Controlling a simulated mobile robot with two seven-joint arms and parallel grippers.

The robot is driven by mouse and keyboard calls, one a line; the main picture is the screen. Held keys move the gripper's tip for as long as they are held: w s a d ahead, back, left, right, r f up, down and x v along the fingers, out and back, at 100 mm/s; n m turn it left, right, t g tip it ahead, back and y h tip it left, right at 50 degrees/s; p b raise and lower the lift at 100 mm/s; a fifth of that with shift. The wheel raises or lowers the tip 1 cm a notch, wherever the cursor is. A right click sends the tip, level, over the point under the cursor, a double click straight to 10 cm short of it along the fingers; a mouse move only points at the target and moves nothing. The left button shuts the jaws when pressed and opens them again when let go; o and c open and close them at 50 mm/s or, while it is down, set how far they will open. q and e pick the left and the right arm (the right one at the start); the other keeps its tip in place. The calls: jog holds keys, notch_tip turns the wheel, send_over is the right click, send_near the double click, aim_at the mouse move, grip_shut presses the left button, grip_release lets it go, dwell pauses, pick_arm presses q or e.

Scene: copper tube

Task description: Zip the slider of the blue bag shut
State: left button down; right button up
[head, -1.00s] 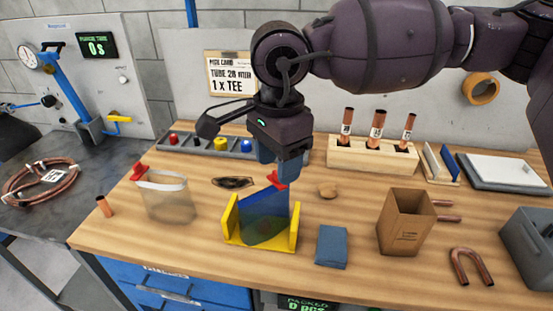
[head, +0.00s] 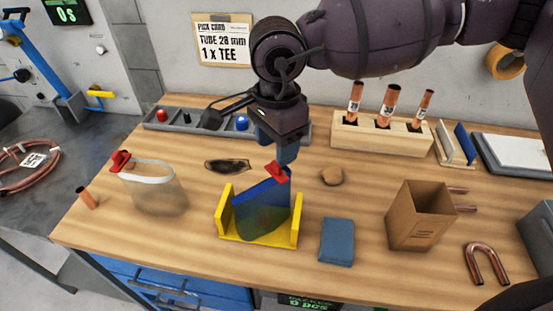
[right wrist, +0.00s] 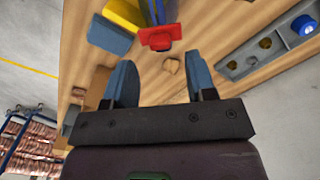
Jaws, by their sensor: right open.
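The blue bag (head: 262,210) stands upright in a yellow holder (head: 297,222). Its red slider (head: 277,173) is at the right end of the bag's top edge. In the right wrist view the slider (right wrist: 160,38) lies just beyond and between the two blue fingertips, with the bag (right wrist: 158,10) behind it. My right gripper (head: 284,155) is open and empty, close above and behind the slider in the head view. In the right wrist view the right gripper (right wrist: 162,72) has a wide gap between its fingers. My left gripper is not in view.
A clear bag (head: 155,188) with a red slider stands at left. A blue block (head: 337,242) and a cardboard box (head: 418,215) stand to the right. A wooden rack (head: 380,135) with copper tubes and a grey parts tray (head: 185,122) are behind. A small tan piece (head: 332,176) lies nearby.

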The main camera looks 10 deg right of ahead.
aim_at(277, 169)
jog(key=shift+f, duration=2.3)
jog(key=shift+c, duration=0.5)
grip_shut()
